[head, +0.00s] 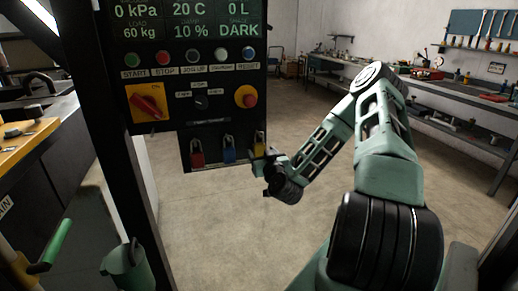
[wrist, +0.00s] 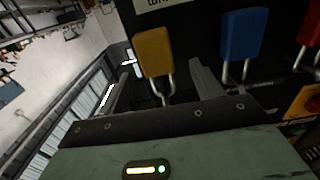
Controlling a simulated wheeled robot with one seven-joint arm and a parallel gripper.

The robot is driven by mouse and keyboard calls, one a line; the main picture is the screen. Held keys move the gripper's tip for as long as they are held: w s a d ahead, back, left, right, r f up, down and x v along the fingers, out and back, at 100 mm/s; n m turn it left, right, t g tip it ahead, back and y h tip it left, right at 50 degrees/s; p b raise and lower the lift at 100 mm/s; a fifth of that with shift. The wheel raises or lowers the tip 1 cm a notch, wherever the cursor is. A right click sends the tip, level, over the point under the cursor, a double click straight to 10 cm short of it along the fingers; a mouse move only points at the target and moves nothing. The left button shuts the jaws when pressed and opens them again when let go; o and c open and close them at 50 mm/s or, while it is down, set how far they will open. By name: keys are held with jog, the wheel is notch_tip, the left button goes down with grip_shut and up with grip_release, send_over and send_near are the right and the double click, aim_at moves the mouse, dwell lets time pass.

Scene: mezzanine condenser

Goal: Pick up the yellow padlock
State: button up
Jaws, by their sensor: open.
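The yellow padlock (head: 260,137) hangs at the right end of a row of padlocks along the bottom of the black control panel. My gripper (head: 264,160) is just below and in front of it, partly covering its lower part. In the wrist view, which is turned over, the yellow padlock (wrist: 153,52) hangs by its metal shackle, with its body toward the top of the picture. My gripper (wrist: 160,72) is open, one finger on each side of the shackle in the picture. No contact shows, and I cannot tell whether the fingertips reach the padlock's depth.
A blue padlock (head: 229,155) and a red padlock (head: 197,158) hang to the left of the yellow one. The blue padlock (wrist: 243,35) is close to one finger in the wrist view. A red rotary switch (head: 148,103) is above. Open floor lies behind.

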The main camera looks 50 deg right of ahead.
aim_at(260, 148)
jog(key=p+x, duration=0.1)
jog(key=x, duration=0.2)
jog(key=shift+w+d+r+p, duration=0.1)
jog(key=shift+w+d+p, duration=0.1)
jog(key=shift+d+p, duration=0.15)
jog(key=shift+w+d, duration=0.15)
jog(key=shift+w, duration=0.15)
jog(key=shift+c, duration=0.3)
jog(key=c, duration=1.1)
